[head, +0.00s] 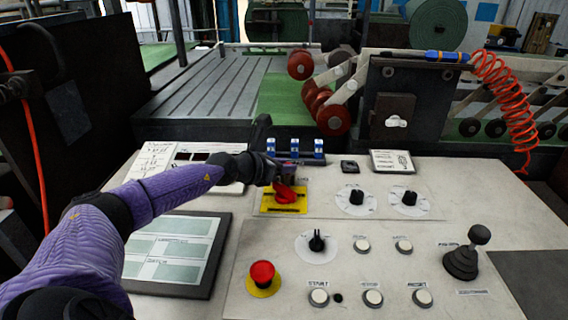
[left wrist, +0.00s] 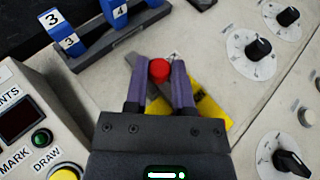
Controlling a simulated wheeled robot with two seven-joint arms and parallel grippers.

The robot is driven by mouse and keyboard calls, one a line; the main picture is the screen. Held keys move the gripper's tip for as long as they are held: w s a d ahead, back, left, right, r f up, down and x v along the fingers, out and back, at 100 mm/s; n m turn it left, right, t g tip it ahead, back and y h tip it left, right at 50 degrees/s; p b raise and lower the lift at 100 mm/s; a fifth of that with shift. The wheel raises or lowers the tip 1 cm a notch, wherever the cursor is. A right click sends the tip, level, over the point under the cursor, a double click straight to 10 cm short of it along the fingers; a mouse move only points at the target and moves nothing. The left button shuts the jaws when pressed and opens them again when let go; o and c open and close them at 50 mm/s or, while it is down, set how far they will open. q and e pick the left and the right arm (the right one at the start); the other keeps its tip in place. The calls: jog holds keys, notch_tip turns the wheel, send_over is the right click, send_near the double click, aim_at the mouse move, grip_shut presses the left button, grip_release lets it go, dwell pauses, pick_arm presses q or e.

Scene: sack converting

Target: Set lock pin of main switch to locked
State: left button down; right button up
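The main switch is a red handle (head: 284,193) on a yellow plate (head: 270,207) in the head view, partly hidden by my left gripper. The left wrist view shows a round red knob (left wrist: 158,70) between my fingertips, with a grey part below it and the yellow plate (left wrist: 212,112) beside it. My left gripper (head: 279,180) is right over the switch. Its two purple fingers (left wrist: 160,72) stand apart on either side of the red knob. I cannot tell whether they touch it. The lock pin is not clearly distinguishable. My right gripper is not in view.
Blue numbered counters (head: 294,147) stand just behind the switch. Rotary knobs (head: 356,196) sit to its right, and a red emergency button (head: 262,274) and joystick (head: 474,250) are nearer. A flat display (head: 172,252) lies at left. The panel's middle is mostly flat.

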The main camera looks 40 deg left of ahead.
pick_arm(q)
jog(key=shift+s+d, duration=0.15)
jog(key=shift+f, duration=0.1)
jog(key=shift+c, duration=2.3)
grip_release()
